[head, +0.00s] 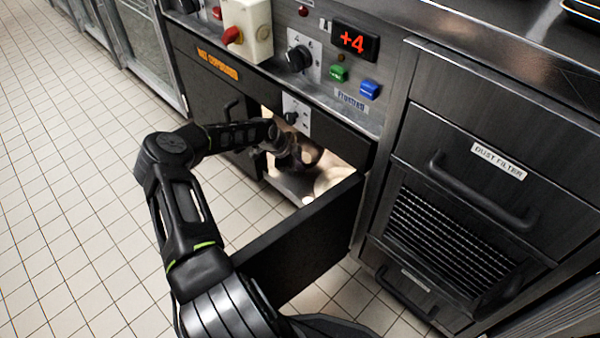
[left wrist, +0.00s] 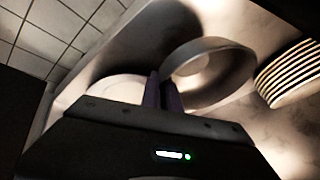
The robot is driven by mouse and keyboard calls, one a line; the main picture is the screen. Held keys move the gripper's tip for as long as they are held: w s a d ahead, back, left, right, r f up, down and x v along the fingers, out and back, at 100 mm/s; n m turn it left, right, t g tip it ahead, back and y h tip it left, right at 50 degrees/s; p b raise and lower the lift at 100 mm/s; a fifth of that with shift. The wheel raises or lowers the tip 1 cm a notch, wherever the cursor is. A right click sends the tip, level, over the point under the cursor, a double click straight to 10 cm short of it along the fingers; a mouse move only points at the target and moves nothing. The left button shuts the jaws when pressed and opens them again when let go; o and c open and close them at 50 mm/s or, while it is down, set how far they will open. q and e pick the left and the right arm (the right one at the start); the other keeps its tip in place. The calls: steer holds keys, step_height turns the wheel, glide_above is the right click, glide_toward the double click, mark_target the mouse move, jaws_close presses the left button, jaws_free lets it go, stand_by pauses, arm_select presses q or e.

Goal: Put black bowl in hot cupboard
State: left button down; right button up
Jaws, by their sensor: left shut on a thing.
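The hot cupboard (head: 217,64) is the dark cabinet under the control panel, with its label in orange letters. One dark door (head: 305,240) stands open towards me. My left gripper (head: 290,157) reaches into the lit opening. In the left wrist view its two fingers (left wrist: 164,90) are shut on the near rim of the black bowl (left wrist: 238,82). The bowl looks tilted, with its inside lit by warm light. In the head view the bowl (head: 311,152) shows only partly behind the gripper. I cannot tell whether it touches the cupboard floor. My right gripper is not in view.
A stack of pale plates (left wrist: 287,72) stands right of the bowl inside the cupboard. A pale round thing (left wrist: 100,88) lies left of the fingers. A dust filter drawer (head: 480,185) with a handle is right of the opening. Tiled floor at left is clear.

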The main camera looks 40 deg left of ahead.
arm_select(q)
steer(key=shift+f+b, duration=0.95)
steer(key=shift+f, duration=0.75)
steer(key=shift+f, duration=0.15)
steer(key=c, duration=1.6)
jaws_free()
steer(key=p+v, duration=0.5)
steer(key=v, duration=0.7)
